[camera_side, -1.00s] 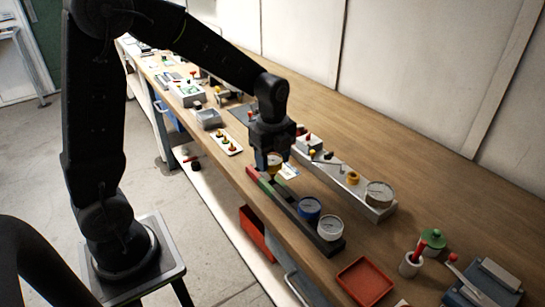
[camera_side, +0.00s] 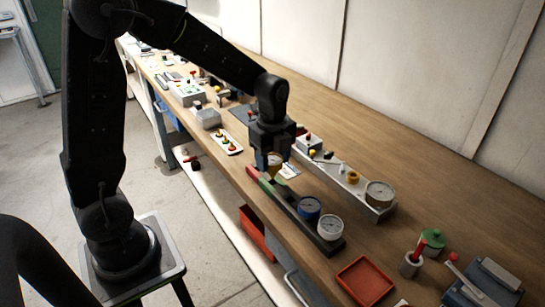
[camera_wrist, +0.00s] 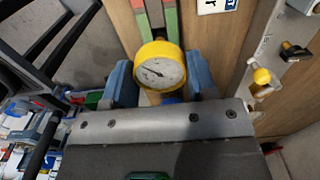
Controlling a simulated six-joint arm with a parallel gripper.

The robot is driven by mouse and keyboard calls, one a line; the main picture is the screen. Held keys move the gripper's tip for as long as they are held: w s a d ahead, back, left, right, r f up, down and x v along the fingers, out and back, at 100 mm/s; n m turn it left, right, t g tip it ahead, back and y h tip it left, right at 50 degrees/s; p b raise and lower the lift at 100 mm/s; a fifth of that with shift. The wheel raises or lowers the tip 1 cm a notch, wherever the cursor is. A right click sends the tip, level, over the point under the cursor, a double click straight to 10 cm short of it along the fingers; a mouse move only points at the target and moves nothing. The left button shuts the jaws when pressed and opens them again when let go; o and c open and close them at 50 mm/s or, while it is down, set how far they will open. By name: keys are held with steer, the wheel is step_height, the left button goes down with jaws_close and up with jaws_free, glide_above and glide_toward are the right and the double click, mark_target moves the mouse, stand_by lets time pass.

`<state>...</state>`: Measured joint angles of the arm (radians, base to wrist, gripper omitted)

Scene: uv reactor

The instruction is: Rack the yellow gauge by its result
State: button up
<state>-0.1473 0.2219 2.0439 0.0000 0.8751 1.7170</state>
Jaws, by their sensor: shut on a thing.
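The yellow gauge (camera_wrist: 160,67) is held upright between the blue fingers of my gripper (camera_wrist: 161,80). Its round white dial faces the wrist camera, with a dark needle; the numbers are too small to read. In the side view my gripper (camera_side: 272,163) holds the yellow gauge (camera_side: 274,158) at the far end of a long dark rack (camera_side: 288,201). The rack has red and green strips there, and they also show in the wrist view (camera_wrist: 171,20). I cannot tell whether the gauge touches the rack. A blue gauge (camera_side: 309,207) and a white gauge (camera_side: 330,228) sit at its near end.
A long grey fixture (camera_side: 345,185) with a larger gauge (camera_side: 379,193) and a yellow knob stands behind the rack. A red tray (camera_side: 364,282) lies near the bench's front edge. A white card (camera_side: 288,170) lies beside the gripper. Bench behind the fixture is clear.

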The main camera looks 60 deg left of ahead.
mark_target(273, 159)
steer(key=shift+f, duration=1.55)
steer(key=o, duration=1)
steer(key=shift+c, duration=0.2)
steer(key=shift+r, duration=0.15)
step_height(273, 159, up, 14)
steer(key=s+d+n+t, duration=0.2)
steer(key=s+n, duration=0.6)
steer(key=n, duration=0.1)
steer(key=s+d+n+t, duration=0.3)
steer(key=s+n, duration=0.5)
steer(key=n, duration=0.1)
steer(key=shift+d+r+t, duration=0.2)
steer(key=shift+r+t, duration=0.1)
steer(key=shift+r, duration=0.15)
